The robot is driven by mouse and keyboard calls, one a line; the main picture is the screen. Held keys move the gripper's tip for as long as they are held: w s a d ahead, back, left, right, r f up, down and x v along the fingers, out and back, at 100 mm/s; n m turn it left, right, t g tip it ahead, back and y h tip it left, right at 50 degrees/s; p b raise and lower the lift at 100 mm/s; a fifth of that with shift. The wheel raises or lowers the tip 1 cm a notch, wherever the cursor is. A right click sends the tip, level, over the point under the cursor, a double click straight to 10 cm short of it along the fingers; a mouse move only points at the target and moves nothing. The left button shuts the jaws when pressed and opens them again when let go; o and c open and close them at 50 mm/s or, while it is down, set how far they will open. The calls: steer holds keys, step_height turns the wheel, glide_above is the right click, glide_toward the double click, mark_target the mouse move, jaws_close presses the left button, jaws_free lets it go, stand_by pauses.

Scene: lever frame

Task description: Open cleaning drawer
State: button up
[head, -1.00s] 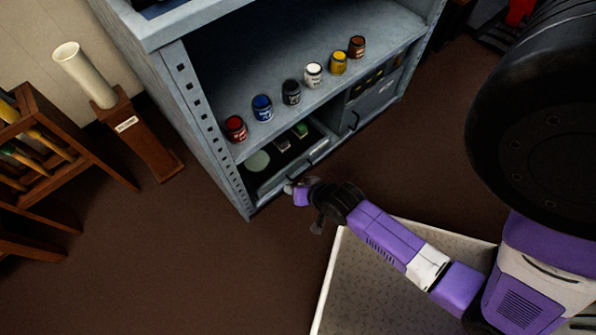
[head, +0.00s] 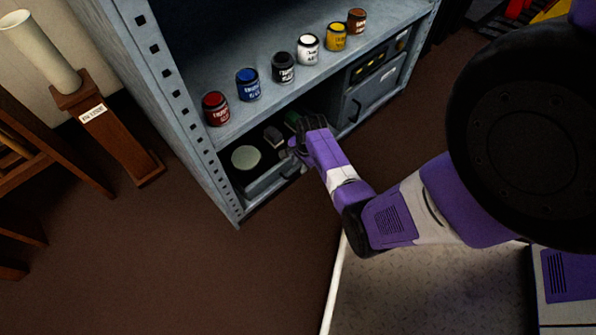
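The drawer (head: 268,186) is in the lower left bay of the grey cabinet, with a low grey front. Through the gap above its front I see a pale round item (head: 246,158), a grey block (head: 273,137) and a green item (head: 292,120), partly hidden by my arm. My gripper (head: 292,153) is at the right part of the drawer's front, by the upper edge. Its fingers are small and dark here, and I cannot tell whether they are open or touch the drawer. The handle is not clearly visible.
Several paint jars, such as the red jar (head: 215,108), line the shelf above. A second closed unit (head: 370,95) is right of the drawer. A wooden stand (head: 110,130) with a pale tube is at left. The brown floor (head: 200,270) before the cabinet is clear.

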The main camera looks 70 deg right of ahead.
mark_target(297, 171)
steer(key=shift+w+d+f+b, duration=0.15)
steer(key=shift+f+b, duration=0.4)
steer(key=shift+f, duration=0.55)
steer(key=shift+w+d+f+b, duration=0.15)
steer(key=shift+f+b, duration=0.35)
steer(key=shift+f, duration=0.6)
steer(key=shift+a, duration=0.1)
jaws_close()
